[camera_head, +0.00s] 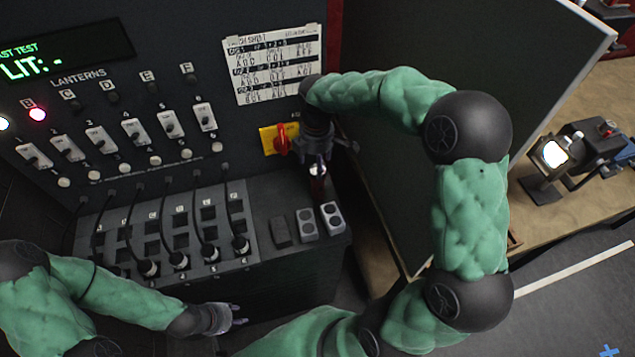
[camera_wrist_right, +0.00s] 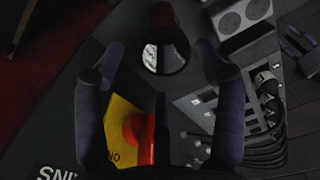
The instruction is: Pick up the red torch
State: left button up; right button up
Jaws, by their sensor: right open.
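The red torch (camera_head: 318,188) is a small dark red cylinder with a bright round lens, at the right part of the console's ledge. My right gripper (camera_head: 322,157) is right above it, by the panel, and partly hides it. In the right wrist view, the torch (camera_wrist_right: 164,55) shows lens-up beyond and between my spread right fingers (camera_wrist_right: 158,100). The fingers look apart from it, with nothing held. My left gripper (camera_head: 236,315) is low at the front of the console, away from the torch. Its fingers look apart and empty.
A yellow plate with a red rotary switch (camera_head: 281,139) is on the panel close to my right gripper. Grey button boxes (camera_head: 307,224) stand on the ledge in front of the torch. Cabled plugs (camera_head: 180,260) fill the left ledge. An open panel door (camera_head: 400,150) stands at right.

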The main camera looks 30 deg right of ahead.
aim_at(318, 184)
jog(key=shift+f, duration=0.85)
jog(key=f, duration=0.4)
jog(key=shift+s+a+f+b, duration=0.1)
jog(key=shift+s+f+b, duration=0.2)
jog(key=shift+s+b, duration=0.1)
jog(key=shift+w+f, duration=0.1)
jog(key=shift+f, duration=0.3)
jog(key=shift+r, duration=0.1)
jog(key=c, duration=1.4)
